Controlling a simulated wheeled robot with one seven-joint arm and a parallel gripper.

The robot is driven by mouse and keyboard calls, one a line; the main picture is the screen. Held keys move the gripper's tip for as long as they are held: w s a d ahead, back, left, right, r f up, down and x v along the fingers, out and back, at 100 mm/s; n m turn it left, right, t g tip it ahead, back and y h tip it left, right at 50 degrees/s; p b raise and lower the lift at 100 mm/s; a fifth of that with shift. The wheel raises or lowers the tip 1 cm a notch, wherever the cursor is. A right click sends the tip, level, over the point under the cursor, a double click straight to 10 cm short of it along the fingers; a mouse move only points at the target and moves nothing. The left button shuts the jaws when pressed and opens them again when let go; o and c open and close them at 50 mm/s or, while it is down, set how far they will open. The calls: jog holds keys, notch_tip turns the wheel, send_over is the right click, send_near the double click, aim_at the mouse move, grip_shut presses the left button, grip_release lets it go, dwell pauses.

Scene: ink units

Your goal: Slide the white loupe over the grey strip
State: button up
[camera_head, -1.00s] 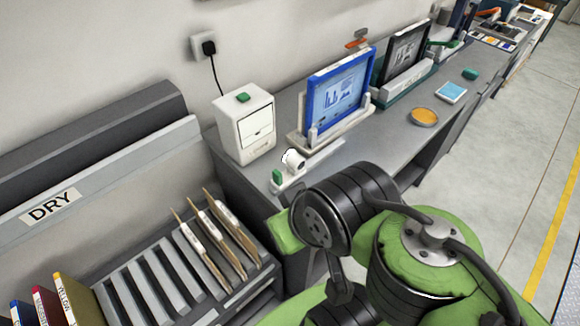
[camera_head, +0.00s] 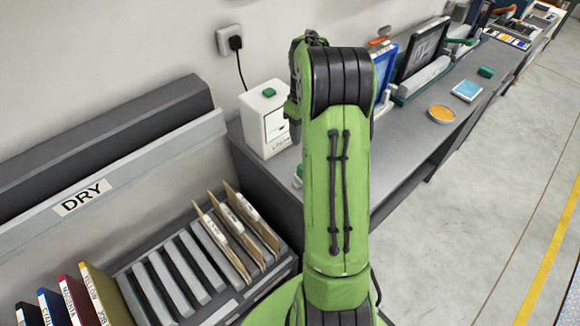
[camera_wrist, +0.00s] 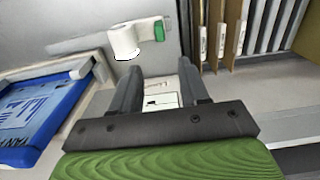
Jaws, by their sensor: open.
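The white loupe (camera_wrist: 123,40) shows in the wrist view as a short white cylinder at the upper middle, with a green block (camera_wrist: 159,31) at its right. It appears to sit on a pale grey strip (camera_wrist: 85,43) running left to right. My gripper (camera_wrist: 159,76) is open and empty, its two dark fingers pointing up in the picture, below the loupe and apart from it. In the head view my raised arm hides the loupe and most of the strip; only the green block (camera_head: 299,171) peeks out left of the arm.
A white box (camera_head: 265,125) with a green top button stands behind the strip. A blue-framed screen (camera_wrist: 38,118) is at left in the wrist view. Brown folders (camera_head: 240,220) stand in the drying rack. An orange dish (camera_head: 442,113) and blue pad (camera_head: 467,91) lie right.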

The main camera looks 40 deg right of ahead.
jog(key=f, duration=1.5)
jog(key=shift+s+f, duration=0.2)
jog(key=shift+f, duration=0.05)
grip_shut()
